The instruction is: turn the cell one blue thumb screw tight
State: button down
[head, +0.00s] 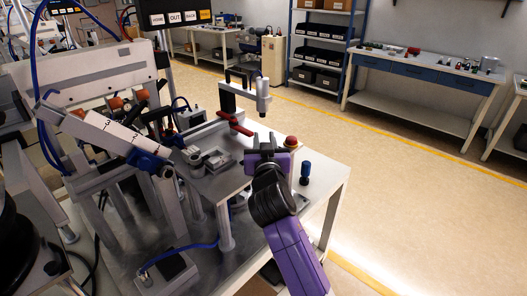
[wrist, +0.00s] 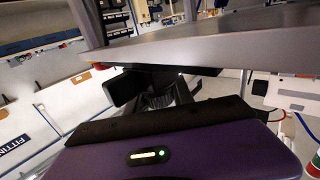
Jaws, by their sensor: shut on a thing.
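My gripper (head: 266,155) is at the right edge of the grey raised plate (head: 222,183) of the cell in the head view. In the wrist view my dark gripper (wrist: 157,88) reaches in close under the edge of a grey plate (wrist: 200,46). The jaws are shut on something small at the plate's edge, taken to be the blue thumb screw. The screw itself is hidden by the gripper in both views, so its seating and how far it is turned cannot be seen.
A red mushroom button (head: 291,141) and a blue and black upright knob (head: 305,172) stand close to the right of my gripper. A grey post with a red lever (head: 235,124) stands behind. A numbered white chute (head: 105,131) is at left. The floor at right is free.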

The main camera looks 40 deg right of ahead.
jog(key=shift+f+m+g+h+b, duration=0.2)
jog(key=shift+m+g+h+b, duration=0.65)
jog(key=shift+b, duration=1.15)
jog(key=shift+s+r+m+g+h+b, duration=0.15)
jog(key=shift+m+g+h+b, duration=0.1)
jog(key=shift+g+b, duration=0.1)
jog(key=c, duration=1.1)
grip_release()
jog(key=shift+s+d, duration=0.1)
jog(key=b+v, duration=0.1)
jog(key=v, duration=0.6)
jog(key=shift+s+a, duration=0.25)
jog(key=shift+a, duration=0.1)
